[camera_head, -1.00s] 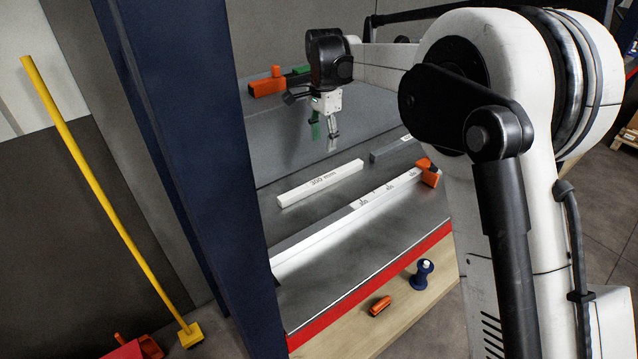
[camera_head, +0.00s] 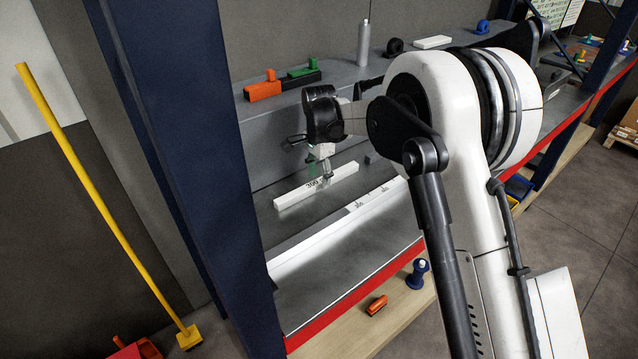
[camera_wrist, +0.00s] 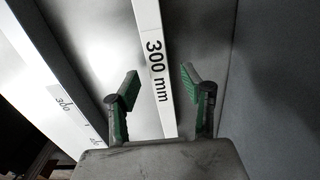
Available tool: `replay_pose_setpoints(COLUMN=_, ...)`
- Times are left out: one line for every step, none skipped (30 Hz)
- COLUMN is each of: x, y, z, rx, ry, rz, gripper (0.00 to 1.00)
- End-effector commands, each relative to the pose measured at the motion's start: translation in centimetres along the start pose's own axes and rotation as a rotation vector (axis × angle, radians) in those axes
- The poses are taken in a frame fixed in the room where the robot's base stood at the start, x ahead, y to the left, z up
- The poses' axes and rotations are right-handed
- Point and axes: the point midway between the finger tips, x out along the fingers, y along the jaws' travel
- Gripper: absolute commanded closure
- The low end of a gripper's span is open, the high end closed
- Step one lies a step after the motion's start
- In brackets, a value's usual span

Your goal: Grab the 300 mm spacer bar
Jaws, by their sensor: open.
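The 300 mm spacer bar (camera_head: 318,186) is a white square bar lying on the grey shelf. Its black "300 mm" label is partly hidden by my gripper in the head view. My gripper (camera_head: 320,178) is over the middle of the bar, fingers pointing down. In the wrist view the bar (camera_wrist: 150,40) runs between the two green-padded fingertips of my gripper (camera_wrist: 160,85), with a gap on each side. The jaws are open and hold nothing. I cannot tell how far the fingertips are above the bar.
A long white ruler bar (camera_head: 340,231) with printed marks lies in front, parallel to the spacer. An orange and black tool (camera_head: 263,90) sits on the upper ledge. A blue post (camera_head: 190,180) stands left.

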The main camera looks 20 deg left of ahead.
Motion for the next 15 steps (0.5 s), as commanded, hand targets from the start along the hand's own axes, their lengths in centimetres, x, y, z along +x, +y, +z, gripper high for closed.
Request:
replay_pose_setpoints(x=0.6, y=0.0, z=0.0, rx=0.000, ry=0.000, rz=0.000, gripper=0.57)
replay_pose_setpoints(x=1.0, y=0.0, z=0.0, rx=0.000, ry=0.000, rz=0.000, gripper=0.57)
replay_pose_setpoints(x=1.4, y=0.0, z=0.0, rx=0.000, ry=0.000, rz=0.000, gripper=0.57)
replay_pose_setpoints(x=1.7, y=0.0, z=0.0, rx=0.000, ry=0.000, rz=0.000, gripper=0.57)
replay_pose_setpoints(x=1.9, y=0.0, z=0.0, rx=0.000, ry=0.000, rz=0.000, gripper=0.57)
replay_pose_setpoints(x=2.1, y=0.0, z=0.0, rx=0.000, ry=0.000, rz=0.000, gripper=0.57)
replay_pose_setpoints(x=2.2, y=0.0, z=0.0, rx=0.000, ry=0.000, rz=0.000, gripper=0.57)
replay_pose_setpoints(x=2.3, y=0.0, z=0.0, rx=0.000, ry=0.000, rz=0.000, gripper=0.57)
replay_pose_setpoints(x=2.3, y=0.0, z=0.0, rx=0.000, ry=0.000, rz=0.000, gripper=0.57)
replay_pose_setpoints(x=2.3, y=0.0, z=0.0, rx=0.000, ry=0.000, rz=0.000, gripper=0.57)
replay_pose_setpoints(x=2.3, y=0.0, z=0.0, rx=0.000, ry=0.000, rz=0.000, gripper=0.57)
replay_pose_setpoints(x=2.3, y=0.0, z=0.0, rx=0.000, ry=0.000, rz=0.000, gripper=0.57)
replay_pose_setpoints(x=2.3, y=0.0, z=0.0, rx=0.000, ry=0.000, rz=0.000, gripper=0.57)
replay_pose_setpoints(x=2.3, y=0.0, z=0.0, rx=0.000, ry=0.000, rz=0.000, gripper=0.58)
replay_pose_setpoints(x=2.3, y=0.0, z=0.0, rx=0.000, ry=0.000, rz=0.000, gripper=0.64)
